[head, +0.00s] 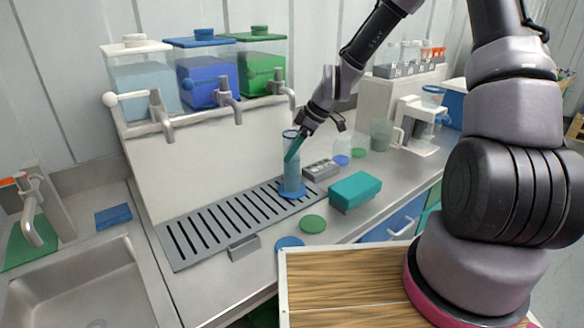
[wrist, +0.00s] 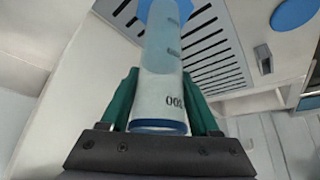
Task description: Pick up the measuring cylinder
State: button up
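The measuring cylinder (head: 291,178) is tall, clear and bluish, with a blue rim and a blue foot. It stands upright on the slotted drain grate (head: 190,238) in the head view. In the wrist view the cylinder (wrist: 165,85) runs away from the camera between my green fingers, its rim and printed marks showing. My gripper (head: 295,147) is at the cylinder's upper part, coming in from above right. Its fingers (wrist: 160,72) lie on both sides of the cylinder and appear to touch it. The foot seems to rest on the grate.
A teal box (head: 354,190) and a grey block rack (head: 321,170) stand close to the right. Green (head: 313,224) and blue (head: 290,242) discs lie in front. Taps (head: 229,104) under coloured tanks are behind left. A sink (head: 85,290) is at lower left.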

grip_shut()
jog(key=shift+r, duration=0.1)
